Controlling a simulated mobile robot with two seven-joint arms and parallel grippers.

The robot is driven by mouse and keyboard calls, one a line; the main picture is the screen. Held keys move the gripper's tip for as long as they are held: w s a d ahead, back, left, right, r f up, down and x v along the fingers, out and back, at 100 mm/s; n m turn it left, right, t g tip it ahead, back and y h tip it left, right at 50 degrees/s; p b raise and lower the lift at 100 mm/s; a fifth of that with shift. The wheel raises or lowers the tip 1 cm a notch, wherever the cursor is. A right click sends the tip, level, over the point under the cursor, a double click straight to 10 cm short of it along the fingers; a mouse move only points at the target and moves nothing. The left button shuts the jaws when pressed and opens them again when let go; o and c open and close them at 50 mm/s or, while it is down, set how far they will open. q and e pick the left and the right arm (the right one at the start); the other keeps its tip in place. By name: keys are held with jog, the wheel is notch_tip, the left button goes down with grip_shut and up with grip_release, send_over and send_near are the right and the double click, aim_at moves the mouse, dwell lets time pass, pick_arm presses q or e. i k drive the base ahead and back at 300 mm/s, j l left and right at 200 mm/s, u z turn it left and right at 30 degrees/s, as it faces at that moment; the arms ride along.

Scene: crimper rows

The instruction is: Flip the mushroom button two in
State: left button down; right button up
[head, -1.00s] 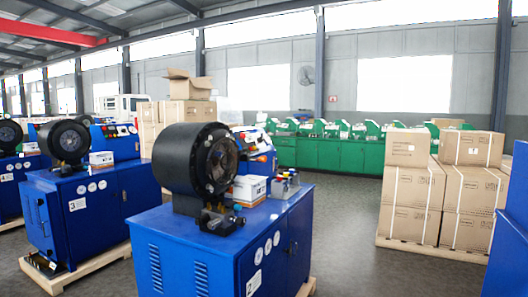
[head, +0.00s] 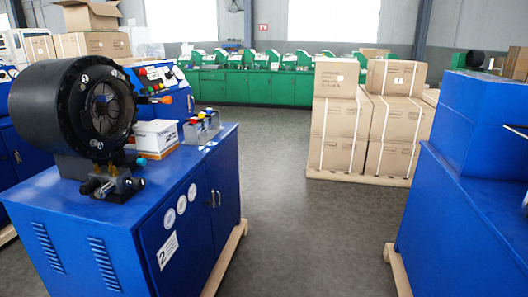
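A blue crimper machine with a label "2" (head: 168,250) on its front stands at the left, close to me. Its round black crimping head (head: 55,105) sits on top. Behind the head is a blue control panel with a pale face (head: 158,73) carrying small coloured buttons, some of them reddish. They are too small to tell which is a mushroom button or whether one is pressed in. An orange-tipped handle (head: 165,99) sticks out beside the head. Neither of my grippers is in view.
A white box (head: 156,138) and a small grey block with coloured caps (head: 201,128) sit on the machine top. Another blue machine (head: 470,215) stands at the right. The grey floor (head: 300,225) between is clear. Stacked cartons (head: 340,125) and green machines (head: 245,85) stand farther back.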

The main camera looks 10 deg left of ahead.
aim_at(144, 72)
jog(key=i+l+u, duration=0.15)
jog(key=i, duration=0.5)
jog(key=i+l+u, duration=0.15)
jog(key=i, duration=0.5)
jog(key=i+l+u, duration=0.15)
jog(key=i+l, duration=0.25)
jog(key=i, duration=0.2)
jog(key=i+l+u, duration=0.15)
jog(key=i+l, duration=0.2)
jog(key=i, duration=0.25)
jog(key=i+l+u, duration=0.15)
jog(key=i+l, duration=0.3)
jog(key=i, duration=0.15)
